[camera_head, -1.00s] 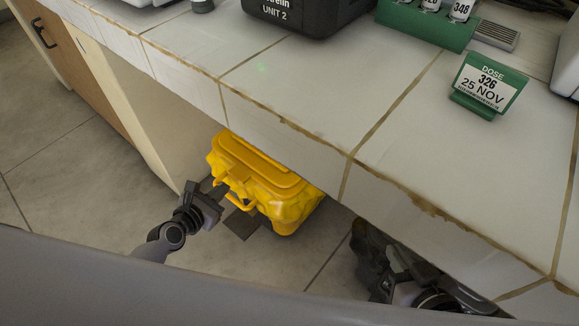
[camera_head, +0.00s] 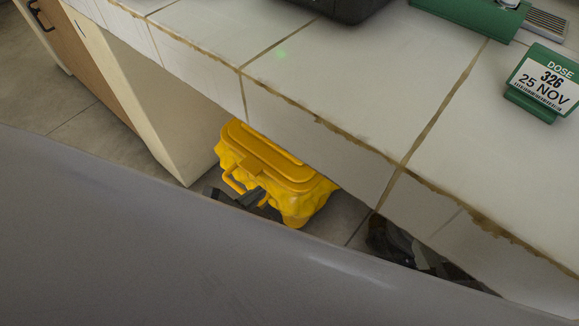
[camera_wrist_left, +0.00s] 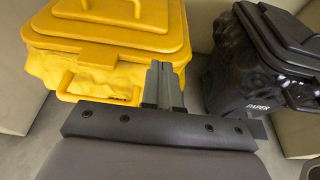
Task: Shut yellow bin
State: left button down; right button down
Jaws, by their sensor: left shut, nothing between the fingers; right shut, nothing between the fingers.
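The yellow bin (camera_head: 285,185) stands on the floor under the counter's edge, its lid (camera_head: 262,152) lying flat over the rim. In the left wrist view the yellow bin (camera_wrist_left: 50,75) fills the upper left, with its lid (camera_wrist_left: 110,30) down and a loop handle on top. My left gripper (camera_head: 256,196) is shut and empty at the bin's front, by the front handle; it also shows in the left wrist view (camera_wrist_left: 162,75). Whether it touches the bin is unclear.
A black bin marked PAPER (camera_wrist_left: 255,75) stands right of the yellow bin. The tiled counter (camera_head: 340,80) overhangs the bins, with a green dose sign (camera_head: 540,85) on it. A cream side panel (camera_head: 150,105) stands left of the yellow bin.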

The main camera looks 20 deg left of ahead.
pick_arm(q)
send_near(297, 163)
jog(key=b+x, duration=0.1)
jog(key=x, duration=0.4)
jog(key=shift+w+f, duration=0.2)
jog(key=shift+w+d, duration=0.2)
jog(key=shift+w, duration=0.3)
pick_arm(e)
jog(key=shift+w+a+f, duration=0.2)
jog(key=shift+w+a, duration=0.05)
jog(key=shift+a, duration=0.15)
pick_arm(q)
jog(key=shift+w, duration=0.1)
jog(key=w, duration=0.1)
jog(key=w+d+b, duration=0.1)
jog(key=w, duration=0.1)
jog(key=shift+w+d, duration=0.15)
jog(key=shift+w, duration=0.15)
jog(key=shift+w+d, duration=0.15)
jog(key=shift+w, duration=0.35)
pick_arm(e)
jog(key=shift+a+f+m+y, duration=0.2)
jog(key=shift+a+m+y, duration=0.1)
jog(key=shift+a+y, duration=0.3)
pick_arm(q)
jog(key=shift+r, duration=0.1)
